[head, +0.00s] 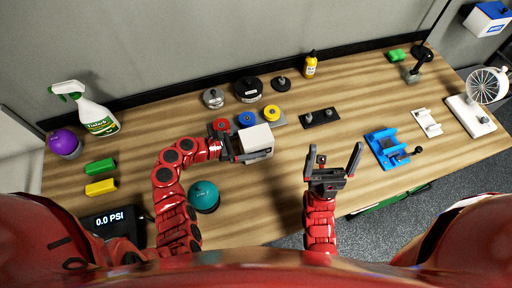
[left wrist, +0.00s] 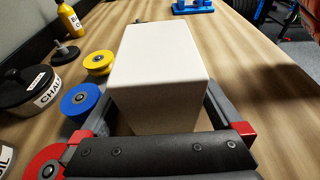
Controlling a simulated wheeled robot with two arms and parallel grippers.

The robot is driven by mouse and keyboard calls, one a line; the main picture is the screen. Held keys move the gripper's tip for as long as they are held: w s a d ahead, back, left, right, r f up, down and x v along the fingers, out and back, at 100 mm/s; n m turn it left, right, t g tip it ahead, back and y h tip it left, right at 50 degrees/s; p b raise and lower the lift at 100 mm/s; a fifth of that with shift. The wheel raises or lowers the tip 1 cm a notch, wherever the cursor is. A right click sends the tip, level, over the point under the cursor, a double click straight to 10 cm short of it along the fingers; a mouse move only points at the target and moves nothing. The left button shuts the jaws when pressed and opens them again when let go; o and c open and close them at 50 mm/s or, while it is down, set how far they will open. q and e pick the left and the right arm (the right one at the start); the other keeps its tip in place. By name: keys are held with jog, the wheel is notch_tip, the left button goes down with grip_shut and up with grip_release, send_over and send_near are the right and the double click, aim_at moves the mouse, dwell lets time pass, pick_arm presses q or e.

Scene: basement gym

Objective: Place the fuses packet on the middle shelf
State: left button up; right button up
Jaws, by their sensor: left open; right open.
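A plain white box (head: 257,138) is at the middle of the wooden bench. No label shows on it, so I cannot tell if it is the fuses packet. My left gripper (head: 250,147) is open, with its fingers around the lower sides of the box. The left wrist view shows the box (left wrist: 160,65) standing between the spread fingers. I cannot tell if they touch it. My right gripper (head: 335,160) is open and empty over the front of the bench. No shelf is in view.
Red, blue (head: 247,119) and yellow (head: 271,114) discs lie just behind the box. A teal round object (head: 204,196) is near my left arm. A spray bottle (head: 93,110) stands at left. A blue fixture (head: 387,147) lies at right. The bench (head: 270,202) is bare between my arms.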

pick_arm(q)
jog(key=shift+w+d+f, duration=0.15)
jog(key=shift+w+d, duration=0.05)
jog(key=shift+d, duration=0.3)
jog(key=c, duration=1.3)
